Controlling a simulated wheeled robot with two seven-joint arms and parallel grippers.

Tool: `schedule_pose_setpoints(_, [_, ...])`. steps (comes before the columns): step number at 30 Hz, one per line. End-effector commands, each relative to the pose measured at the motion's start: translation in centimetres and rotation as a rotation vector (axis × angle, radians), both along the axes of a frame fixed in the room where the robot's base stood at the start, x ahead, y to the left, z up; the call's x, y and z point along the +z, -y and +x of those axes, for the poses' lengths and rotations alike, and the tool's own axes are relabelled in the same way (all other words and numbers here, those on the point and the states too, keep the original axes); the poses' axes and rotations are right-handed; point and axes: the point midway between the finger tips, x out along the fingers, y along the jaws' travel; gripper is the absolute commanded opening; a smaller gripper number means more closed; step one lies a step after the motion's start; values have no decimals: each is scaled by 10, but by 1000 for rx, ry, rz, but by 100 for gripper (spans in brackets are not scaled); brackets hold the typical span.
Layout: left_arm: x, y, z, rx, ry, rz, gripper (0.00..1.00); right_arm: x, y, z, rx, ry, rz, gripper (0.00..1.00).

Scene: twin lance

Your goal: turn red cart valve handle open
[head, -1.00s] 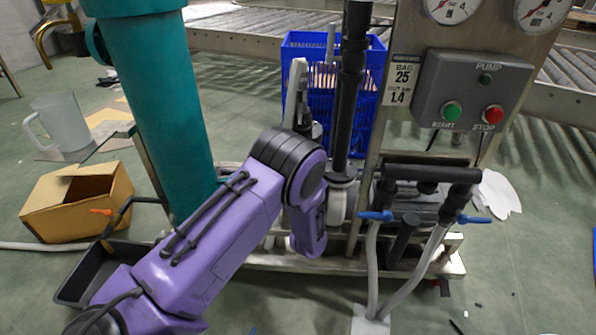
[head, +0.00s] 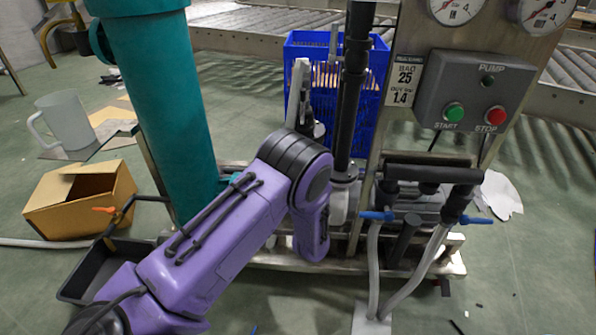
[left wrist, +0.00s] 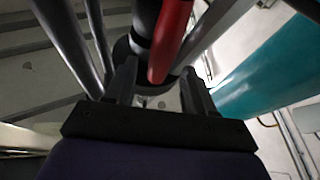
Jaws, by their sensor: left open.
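The red valve handle (left wrist: 172,35) shows in the left wrist view as a red bar coming down from the top edge, its lower end between the two dark fingers of my left gripper (left wrist: 159,75). The fingers stand apart, one on each side of the bar; whether either touches it I cannot tell. A dark round fitting (left wrist: 128,50) lies behind the bar. In the head view my purple left arm reaches to the cart's middle, and I cannot make out the red handle or the left fingertips there. My right gripper is in neither view.
A teal cylinder (head: 160,100) stands left of the arm. A dark vertical pipe (head: 349,100) and a grey pump box (head: 472,90) are to the right. Blue valve levers (head: 376,216) sit below the box. A blue crate (head: 300,50) stands behind; an open carton (head: 60,212) lies left.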

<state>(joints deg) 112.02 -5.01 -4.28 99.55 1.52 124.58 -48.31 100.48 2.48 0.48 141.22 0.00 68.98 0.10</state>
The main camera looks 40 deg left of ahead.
Motion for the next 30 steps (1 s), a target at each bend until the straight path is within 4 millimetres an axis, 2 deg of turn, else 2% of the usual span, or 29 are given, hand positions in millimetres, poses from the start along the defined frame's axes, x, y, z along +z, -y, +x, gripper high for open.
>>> schedule_pose_setpoints(6, [-17, 32, -36, -4, -5, 1, 54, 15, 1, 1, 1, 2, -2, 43])
schedule_pose_setpoints(12, [-31, 54, -60, 0, -1, 0, 54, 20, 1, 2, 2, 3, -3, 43])
schedule_pose_setpoints(16, [-35, 57, -65, 3, 1, -1, 54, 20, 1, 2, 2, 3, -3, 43])
schedule_pose_setpoints(30, [-35, 57, -65, 2, 2, -2, 54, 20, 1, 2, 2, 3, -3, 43])
